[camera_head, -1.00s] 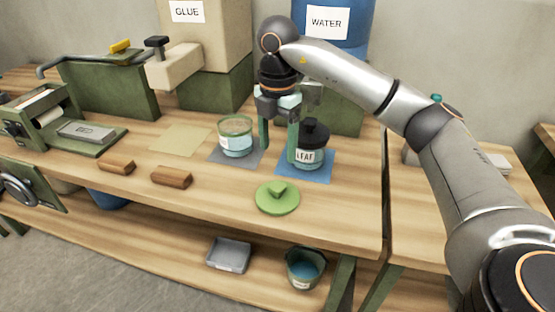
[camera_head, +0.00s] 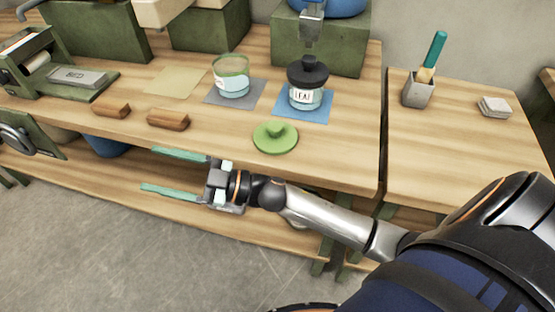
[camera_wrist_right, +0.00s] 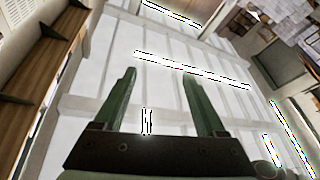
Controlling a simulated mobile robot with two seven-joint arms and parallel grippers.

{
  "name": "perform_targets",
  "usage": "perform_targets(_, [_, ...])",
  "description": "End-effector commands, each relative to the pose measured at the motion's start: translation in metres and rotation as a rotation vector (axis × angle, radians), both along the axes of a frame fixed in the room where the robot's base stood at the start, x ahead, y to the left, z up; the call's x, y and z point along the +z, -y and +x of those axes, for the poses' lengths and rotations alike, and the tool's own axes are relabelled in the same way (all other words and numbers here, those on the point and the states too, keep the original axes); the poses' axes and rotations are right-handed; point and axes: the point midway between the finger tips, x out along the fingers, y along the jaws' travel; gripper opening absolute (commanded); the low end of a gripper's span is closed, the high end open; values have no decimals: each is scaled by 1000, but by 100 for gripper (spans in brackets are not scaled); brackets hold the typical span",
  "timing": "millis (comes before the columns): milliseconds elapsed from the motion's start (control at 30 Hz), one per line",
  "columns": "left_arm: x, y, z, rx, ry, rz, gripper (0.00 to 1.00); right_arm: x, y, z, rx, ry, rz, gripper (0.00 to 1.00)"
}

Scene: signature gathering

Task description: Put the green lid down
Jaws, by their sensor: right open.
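The green lid (camera_head: 275,138) lies flat on the wooden table, knob up, near the front edge. An open glass jar with a green rim (camera_head: 231,77) stands on a grey mat (camera_head: 247,102). A jar labelled LEAF (camera_head: 306,85) with a black lid stands on a blue mat (camera_head: 319,112). My right gripper (camera_head: 164,173) is open and empty, in front of the table edge, below and left of the lid. In the right wrist view its fingers (camera_wrist_right: 158,85) are spread with nothing between them. My left gripper is not in view.
Two brown wooden blocks (camera_head: 168,119) lie left of the lid. A cup with a green-handled tool (camera_head: 418,88) and white stacked pieces (camera_head: 495,107) stand on the right-hand table. A lower shelf (camera_head: 90,160) runs under the table. Bare tabletop lies right of the lid.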

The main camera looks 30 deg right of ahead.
Motion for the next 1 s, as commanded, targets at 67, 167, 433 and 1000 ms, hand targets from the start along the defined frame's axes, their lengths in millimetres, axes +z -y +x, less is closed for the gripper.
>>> perform_targets(67, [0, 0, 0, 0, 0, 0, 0, -41, 25, 2, -181, -159, 38, 73])
perform_targets(167, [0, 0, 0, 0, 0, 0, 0, -103, 60, -7, -386, -375, 28, 73])
perform_targets(433, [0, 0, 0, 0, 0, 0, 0, -258, 123, -116, -677, -957, -149, 73])
perform_targets(1000, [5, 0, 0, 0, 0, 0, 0, -292, 134, -170, -702, -1148, -232, 73])
